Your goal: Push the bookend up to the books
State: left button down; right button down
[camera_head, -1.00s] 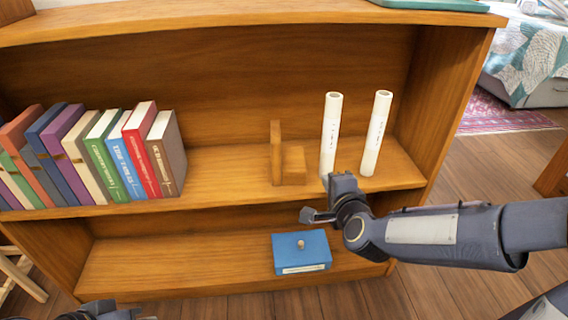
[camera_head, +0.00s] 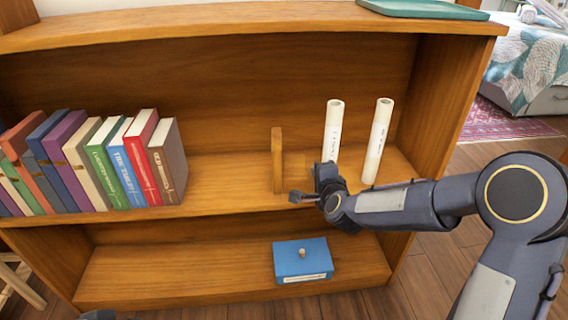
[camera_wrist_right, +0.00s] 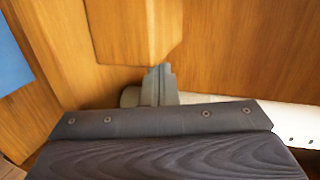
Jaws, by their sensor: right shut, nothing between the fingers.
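The bookend (camera_head: 277,160) is a wooden upright panel with a block foot on its right side, standing on the middle shelf. The row of books (camera_head: 125,165) stands to its left, across a wide bare gap. My right gripper (camera_head: 294,197) is shut and empty at the shelf's front edge, just right of and in front of the bookend; contact cannot be told. In the right wrist view its fingers (camera_wrist_right: 158,72) point at a wooden block of the bookend (camera_wrist_right: 130,30). Only a dark sliver of my left arm shows at the bottom left edge; its jaws are hidden.
Two white rolls (camera_head: 333,130) (camera_head: 377,140) stand upright right of the bookend, close behind my right gripper. A blue box (camera_head: 302,262) with a knob sits on the lower shelf. A green tray (camera_head: 420,8) lies on top. The shelf between books and bookend is clear.

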dwell(0.3)
jog(key=shift+s+a+p, duration=0.2)
jog(key=shift+a+p, duration=1)
jog(key=shift+a, duration=5.05)
jog(key=shift+s+a+p, duration=0.2)
jog(key=shift+a+p, duration=0.95)
jog(key=shift+a, duration=5.1)
jog(key=shift+w+d+b, duration=0.1)
jog(key=shift+d+b, duration=0.65)
jog(key=shift+d, duration=1.35)
